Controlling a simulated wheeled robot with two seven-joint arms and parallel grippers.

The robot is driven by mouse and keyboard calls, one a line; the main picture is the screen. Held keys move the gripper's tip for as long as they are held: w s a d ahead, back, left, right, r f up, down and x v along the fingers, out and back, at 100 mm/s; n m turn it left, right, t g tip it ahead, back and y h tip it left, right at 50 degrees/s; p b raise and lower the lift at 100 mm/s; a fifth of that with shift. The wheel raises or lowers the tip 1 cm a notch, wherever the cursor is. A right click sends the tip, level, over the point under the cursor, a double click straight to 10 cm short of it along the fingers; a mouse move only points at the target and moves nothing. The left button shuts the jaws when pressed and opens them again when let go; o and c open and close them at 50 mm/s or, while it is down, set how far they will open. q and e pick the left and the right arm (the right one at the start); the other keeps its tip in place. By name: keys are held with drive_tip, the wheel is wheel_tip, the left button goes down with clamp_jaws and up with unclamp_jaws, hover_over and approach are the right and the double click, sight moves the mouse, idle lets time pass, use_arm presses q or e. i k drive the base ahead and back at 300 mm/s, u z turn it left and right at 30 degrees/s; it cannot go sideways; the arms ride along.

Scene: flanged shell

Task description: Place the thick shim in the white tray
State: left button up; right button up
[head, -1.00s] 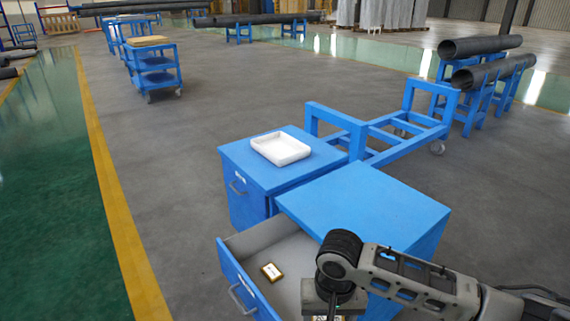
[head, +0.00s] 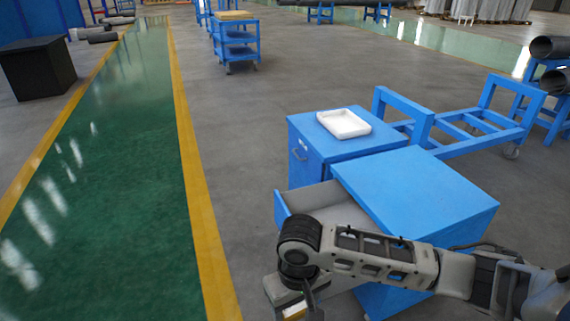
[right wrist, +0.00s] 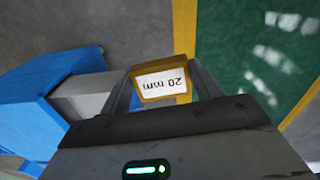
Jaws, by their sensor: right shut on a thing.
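My right gripper (right wrist: 165,85) is shut on a yellow-edged shim (right wrist: 161,81) with a white label reading "20 mm" in the right wrist view. In the head view this shim (head: 295,312) shows at the bottom edge, under my right gripper (head: 294,306), held out in front of the open drawer. The white tray (head: 343,132) sits on top of the farther blue cabinet and looks empty. My left gripper is not in view.
The nearer blue cabinet (head: 425,190) has its drawer (head: 310,197) pulled open; my right arm hides much of its inside. A blue frame cart (head: 460,117) stands behind the cabinets. Open floor lies left, with a yellow line (head: 190,150).

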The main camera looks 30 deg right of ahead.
sight(337, 126)
drive_tip(key=u, duration=0.3)
drive_tip(key=i, duration=0.9)
drive_tip(key=z, duration=0.5)
drive_tip(key=i, duration=2.25)
drive_tip(key=z, duration=1.45)
drive_tip(key=i, duration=1.2)
drive_tip(key=z, duration=0.5)
